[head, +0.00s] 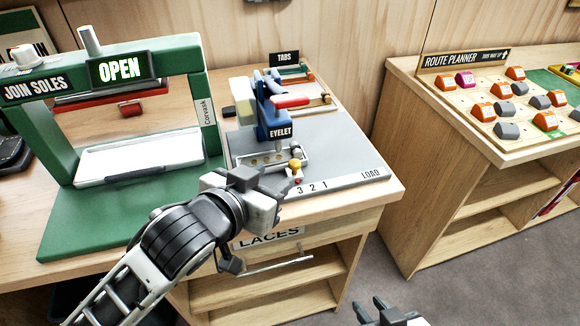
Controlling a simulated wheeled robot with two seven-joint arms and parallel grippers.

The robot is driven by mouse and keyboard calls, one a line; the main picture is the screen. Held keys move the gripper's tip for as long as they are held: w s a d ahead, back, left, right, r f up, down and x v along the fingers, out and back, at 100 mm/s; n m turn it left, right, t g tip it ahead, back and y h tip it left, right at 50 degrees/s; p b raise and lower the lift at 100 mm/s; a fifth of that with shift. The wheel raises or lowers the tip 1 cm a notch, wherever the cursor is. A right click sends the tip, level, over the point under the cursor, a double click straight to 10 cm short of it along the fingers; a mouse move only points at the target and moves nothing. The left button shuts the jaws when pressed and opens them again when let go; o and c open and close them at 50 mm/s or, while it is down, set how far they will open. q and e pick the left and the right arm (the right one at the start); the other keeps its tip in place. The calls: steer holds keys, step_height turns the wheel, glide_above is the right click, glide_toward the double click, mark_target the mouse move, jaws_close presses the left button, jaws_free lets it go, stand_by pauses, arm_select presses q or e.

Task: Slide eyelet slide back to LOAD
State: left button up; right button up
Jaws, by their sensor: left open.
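The eyelet slide (265,161) is a pale tray on the grey plate under the blue EYELET press (266,108). It sits at the left, by the numbers 3, 2, 1. The LOAD mark (371,173) is at the plate's right end.
The green JOIN SOLES press (56,160) stands at the left with an OPEN sign. A TABS fixture (300,82) is behind the eyelet press. The grey plate (338,160) is clear between slide and LOAD. A ROUTE PLANNER board (478,96) lies on another bench at the right.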

mark_target(294, 164)
arm_select(q)
steer(key=x, duration=0.8)
steer(key=shift+f, duration=0.1)
jaws_close()
